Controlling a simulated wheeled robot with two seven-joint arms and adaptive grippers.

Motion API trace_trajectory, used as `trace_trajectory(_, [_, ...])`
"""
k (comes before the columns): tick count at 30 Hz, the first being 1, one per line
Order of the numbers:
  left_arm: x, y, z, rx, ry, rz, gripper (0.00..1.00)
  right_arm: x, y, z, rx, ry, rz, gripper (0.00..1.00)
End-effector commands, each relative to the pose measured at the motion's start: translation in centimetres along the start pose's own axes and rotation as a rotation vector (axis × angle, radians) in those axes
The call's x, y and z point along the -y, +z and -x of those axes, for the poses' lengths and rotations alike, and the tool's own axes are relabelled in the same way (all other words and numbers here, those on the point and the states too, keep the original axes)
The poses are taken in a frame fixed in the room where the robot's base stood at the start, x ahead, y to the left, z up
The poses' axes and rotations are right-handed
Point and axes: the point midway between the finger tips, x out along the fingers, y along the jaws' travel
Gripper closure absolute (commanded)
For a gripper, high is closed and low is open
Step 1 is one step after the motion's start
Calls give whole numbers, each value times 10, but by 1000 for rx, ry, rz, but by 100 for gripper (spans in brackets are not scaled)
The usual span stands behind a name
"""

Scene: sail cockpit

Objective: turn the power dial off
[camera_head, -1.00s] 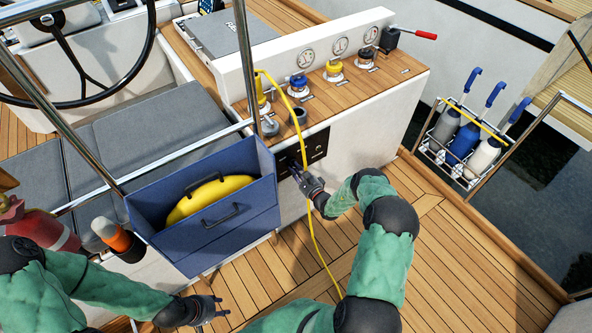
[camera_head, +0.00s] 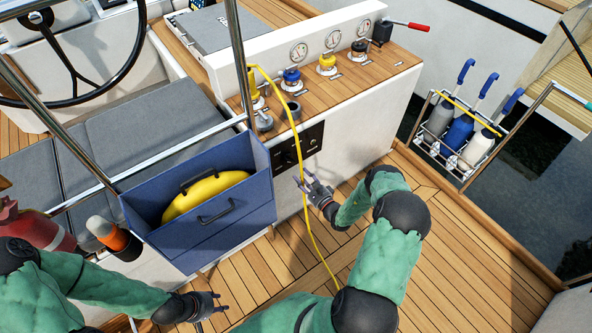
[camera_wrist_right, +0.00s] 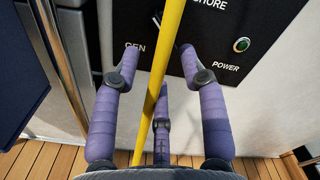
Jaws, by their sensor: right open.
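The black power panel (camera_head: 312,142) is on the white side wall of the console, right of the blue box. In the right wrist view the panel (camera_wrist_right: 215,72) carries the labels GEN, SHORE and POWER and a green lamp (camera_wrist_right: 241,44). The dial lies at the top edge of this view, mostly cut off and partly behind the yellow cable. My right gripper (camera_head: 307,184) is open and empty, below and in front of the panel, apart from it. In the wrist view, the cable passes across the space between its fingers (camera_wrist_right: 158,72). My left gripper (camera_head: 218,304) looks open and empty, low over the deck.
The yellow cable (camera_head: 308,225) hangs from the console top past the panel to the deck. The blue box (camera_head: 215,228) stands left of the panel. A steel rail post (camera_head: 240,60) rises nearby. A bottle rack (camera_head: 462,130) is at the right.

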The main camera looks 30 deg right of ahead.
Motion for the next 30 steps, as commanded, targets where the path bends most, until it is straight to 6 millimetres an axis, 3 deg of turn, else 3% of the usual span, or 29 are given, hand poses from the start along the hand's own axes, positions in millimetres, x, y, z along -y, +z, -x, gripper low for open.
trace_trajectory(3, [0,0,0,0,0,0,60,0,-1,19,-3,0,-1,57])
trace_trajectory(9, [0,0,0,0,0,0,60,0,0,34,-1,0,0,57])
trace_trajectory(30, [0,0,0,0,0,0,60,0,0,36,0,1,-1,57])
